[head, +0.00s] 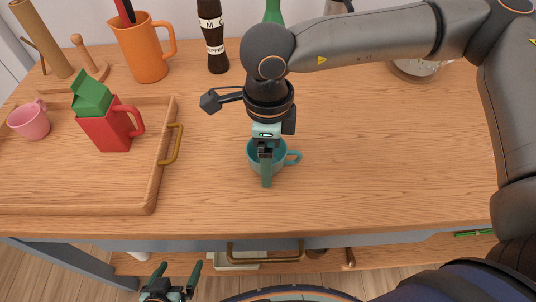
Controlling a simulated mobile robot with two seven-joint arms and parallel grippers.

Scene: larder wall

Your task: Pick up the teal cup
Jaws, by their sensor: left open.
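The teal cup (256,163) stands upright on the wooden counter near its front edge, its handle to the right. My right gripper (266,168) points down at the cup. One finger shows in front of the cup and hides part of it. The other finger is hidden, so I cannot tell whether the jaws are open or touching the cup. My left gripper (180,266) is low at the bottom left, below the counter's front edge, with its two fingers apart and nothing between them.
A wooden tray (140,207) at left holds a red mug (103,133) with a green carton (91,97) at it, and a pink cup (30,121). An orange pitcher (143,53) and a pepper mill (213,38) stand behind. The counter right of the cup is clear.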

